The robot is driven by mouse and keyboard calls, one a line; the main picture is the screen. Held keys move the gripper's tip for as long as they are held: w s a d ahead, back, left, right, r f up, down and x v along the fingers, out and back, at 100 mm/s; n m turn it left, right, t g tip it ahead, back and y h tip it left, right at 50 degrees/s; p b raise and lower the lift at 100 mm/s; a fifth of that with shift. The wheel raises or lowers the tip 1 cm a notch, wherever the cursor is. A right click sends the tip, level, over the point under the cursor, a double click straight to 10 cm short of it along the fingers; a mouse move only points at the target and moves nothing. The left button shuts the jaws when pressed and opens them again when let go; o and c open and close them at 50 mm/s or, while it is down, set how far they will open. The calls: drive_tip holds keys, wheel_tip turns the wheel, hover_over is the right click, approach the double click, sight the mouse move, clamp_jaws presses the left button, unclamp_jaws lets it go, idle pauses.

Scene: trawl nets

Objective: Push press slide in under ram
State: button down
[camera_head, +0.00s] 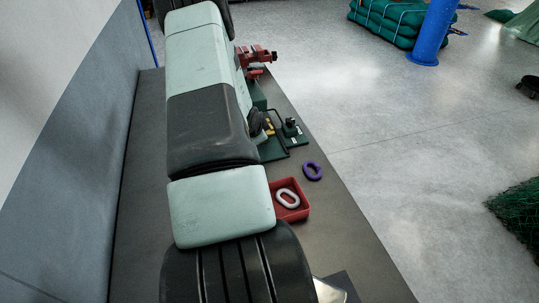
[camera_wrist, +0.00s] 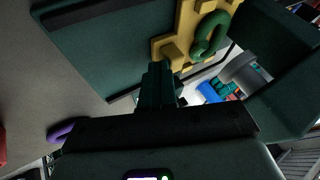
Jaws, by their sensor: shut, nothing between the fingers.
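The press slide (camera_wrist: 171,49) is a yellow block with raised stops on the dark green press base (camera_wrist: 105,45) in the wrist view. A green oval link (camera_wrist: 211,34) lies on it. My gripper (camera_wrist: 157,70) is shut and empty, its fingertips at the slide's near edge; I cannot tell whether they touch. A dark green part of the press (camera_wrist: 275,65) stands at the right; I cannot make out the ram for certain. In the head view the press (camera_head: 273,149) sits right of my arm, which partly hides it, and a little yellow of the slide (camera_head: 269,127) shows.
A purple link (camera_head: 313,171) lies on the grey bench (camera_head: 345,245), near a red tray (camera_head: 304,211) holding a white link (camera_head: 288,198). A red vise (camera_head: 258,55) stands farther back. The bench's right edge is close to the press.

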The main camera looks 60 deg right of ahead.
drive_tip(key=shift+s+a, duration=0.1)
drive_tip(key=shift+a, duration=0.05)
drive_tip(key=shift+s+a, duration=1.2)
drive_tip(key=shift+s, duration=0.05)
drive_tip(key=v, duration=1)
drive_tip(key=shift+a, duration=0.1)
